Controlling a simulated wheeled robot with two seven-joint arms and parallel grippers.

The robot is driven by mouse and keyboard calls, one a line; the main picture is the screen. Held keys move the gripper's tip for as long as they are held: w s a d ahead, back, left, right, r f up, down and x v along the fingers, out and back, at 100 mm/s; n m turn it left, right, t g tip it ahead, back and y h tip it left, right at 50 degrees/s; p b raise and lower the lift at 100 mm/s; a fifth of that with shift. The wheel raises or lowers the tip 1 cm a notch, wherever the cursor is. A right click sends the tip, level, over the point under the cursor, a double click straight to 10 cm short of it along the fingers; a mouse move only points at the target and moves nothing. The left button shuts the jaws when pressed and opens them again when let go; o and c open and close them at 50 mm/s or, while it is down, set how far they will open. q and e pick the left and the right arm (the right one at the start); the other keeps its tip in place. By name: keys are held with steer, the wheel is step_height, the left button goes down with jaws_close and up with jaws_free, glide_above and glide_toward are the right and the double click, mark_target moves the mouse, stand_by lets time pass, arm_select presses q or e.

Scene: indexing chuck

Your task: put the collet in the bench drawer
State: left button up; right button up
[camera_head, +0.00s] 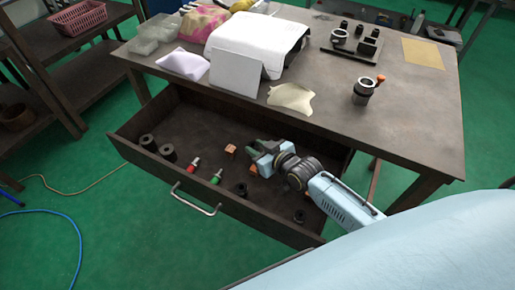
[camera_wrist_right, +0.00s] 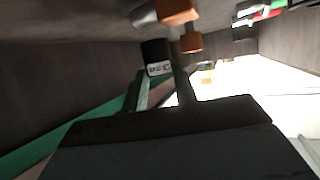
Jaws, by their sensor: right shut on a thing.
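The bench drawer (camera_head: 262,222) is pulled open under the bench. My right gripper (camera_head: 257,148) reaches down into it, over its right half. In the right wrist view, the fingers (camera_wrist_right: 160,88) are shut on a dark cylinder with a pale marked band, which looks like the collet (camera_wrist_right: 155,55). In the head view the collet is too small and hidden to make out. I cannot tell whether it touches the drawer floor. My left gripper is not in view.
The drawer holds black cylinders (camera_head: 168,153), a red-topped piece (camera_head: 193,168), a green-topped piece (camera_head: 216,178), a copper-coloured block (camera_head: 230,151) and black rings (camera_head: 240,190). On the bench top (camera_head: 325,125) are a white machine (camera_head: 258,40) and a chuck with an orange knob (camera_head: 363,92).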

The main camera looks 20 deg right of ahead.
steer(key=shift+f+b, duration=0.3)
steer(key=shift+f, duration=0.25)
steer(key=o, duration=1)
steer(key=shift+o, duration=0.2)
steer(key=shift+r, duration=0.4)
steer(key=p+v, duration=0.3)
steer(key=v, duration=0.9)
steer(key=shift+r, duration=0.3)
